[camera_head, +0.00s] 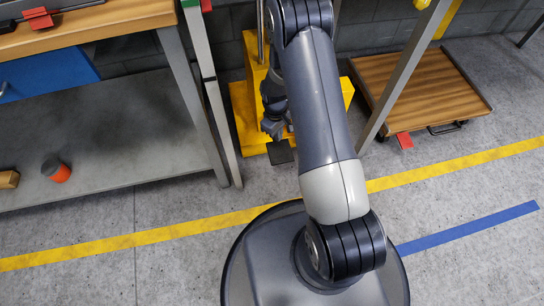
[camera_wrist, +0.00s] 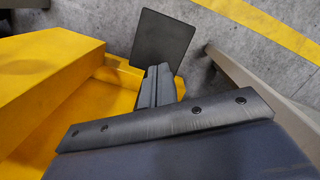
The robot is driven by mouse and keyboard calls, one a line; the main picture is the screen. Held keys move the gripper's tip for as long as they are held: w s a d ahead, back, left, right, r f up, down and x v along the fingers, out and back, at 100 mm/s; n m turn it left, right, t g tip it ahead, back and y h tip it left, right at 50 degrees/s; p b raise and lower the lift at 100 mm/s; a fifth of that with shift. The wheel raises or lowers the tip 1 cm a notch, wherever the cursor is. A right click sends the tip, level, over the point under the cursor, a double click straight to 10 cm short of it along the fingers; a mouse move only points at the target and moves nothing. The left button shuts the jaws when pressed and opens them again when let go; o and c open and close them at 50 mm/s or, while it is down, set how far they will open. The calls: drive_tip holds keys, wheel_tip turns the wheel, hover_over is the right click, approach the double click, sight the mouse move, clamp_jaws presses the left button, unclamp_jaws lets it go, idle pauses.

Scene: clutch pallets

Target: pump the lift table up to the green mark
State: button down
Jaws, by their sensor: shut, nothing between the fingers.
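A yellow pump unit (camera_head: 240,105) stands on the floor behind my arm. A dark flat pedal (camera_head: 281,152) sticks out at its front, near the floor. The pedal also shows in the wrist view (camera_wrist: 163,38). My gripper (camera_head: 275,128) is shut and empty just behind the pedal; its fingers (camera_wrist: 158,85) point at the pedal's near edge. I cannot tell whether they touch it. A wooden platform (camera_head: 415,85), perhaps the lift table, sits low at the right with a red tab (camera_head: 404,141) at its front edge. A green band (camera_head: 190,4) shows on a pale post at the upper left.
A grey-legged workbench with a lower shelf (camera_head: 110,140) stands at the left; an orange-and-black item (camera_head: 56,169) is on the shelf. A slanted grey post (camera_head: 400,75) rises between my arm and the platform. The floor in front is clear, with yellow and blue tape lines.

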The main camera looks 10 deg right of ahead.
sight(273, 146)
drive_tip(key=shift+f, duration=0.1)
drive_tip(key=shift+s+d+f+b, duration=0.15)
drive_tip(key=shift+f+b, duration=1)
drive_tip(key=shift+f, duration=0.6)
drive_tip(key=shift+s+d+f+b, duration=0.1)
drive_tip(key=shift+f+b, duration=1)
drive_tip(key=shift+f, duration=0.6)
wheel_tip(273, 146, down, 5)
drive_tip(key=b, duration=0.4)
drive_tip(key=shift+r, duration=0.1)
drive_tip(key=w+a, duration=0.1)
drive_tip(key=w+a+r, duration=0.1)
drive_tip(key=shift+w, duration=0.3)
drive_tip(key=shift+d, duration=0.1)
drive_tip(key=shift+r, duration=0.1)
